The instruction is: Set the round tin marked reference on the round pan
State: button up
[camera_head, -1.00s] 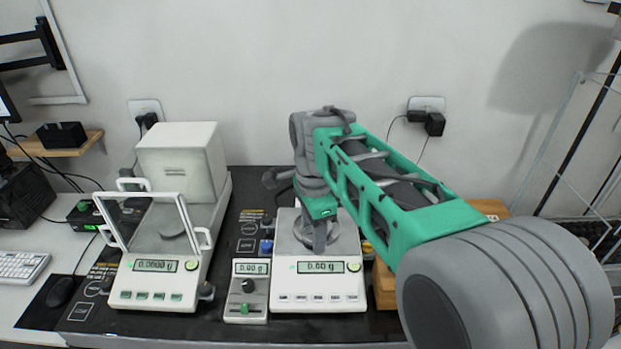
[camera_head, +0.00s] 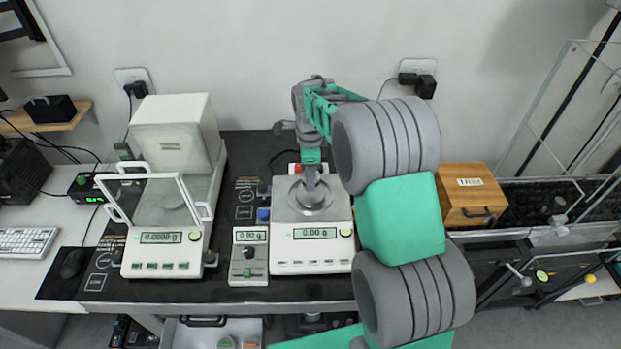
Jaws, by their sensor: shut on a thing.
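The round pan (camera_head: 318,208) is the steel disc on top of the white balance (camera_head: 285,258), whose display reads 0.00 g.
A balance with an open glass shield (camera_head: 165,205) stands left. A wooden box (camera_head: 470,196) stands right of my arm. Below the table, an open drawer (camera_head: 195,335) holds round items.

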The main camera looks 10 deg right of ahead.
jog(key=f, duration=0.1)
jog(key=f+p, duration=0.2)
jog(key=shift+w+d+f, duration=0.15)
jog(key=shift+w+f, duration=0.1)
jog(key=shift+w, duration=0.05)
jog(key=shift+f+b, duration=0.3)
jog(key=shift+f, duration=0.1)
jog(key=o, duration=1.4)
jog(key=shift+r, duration=0.1)
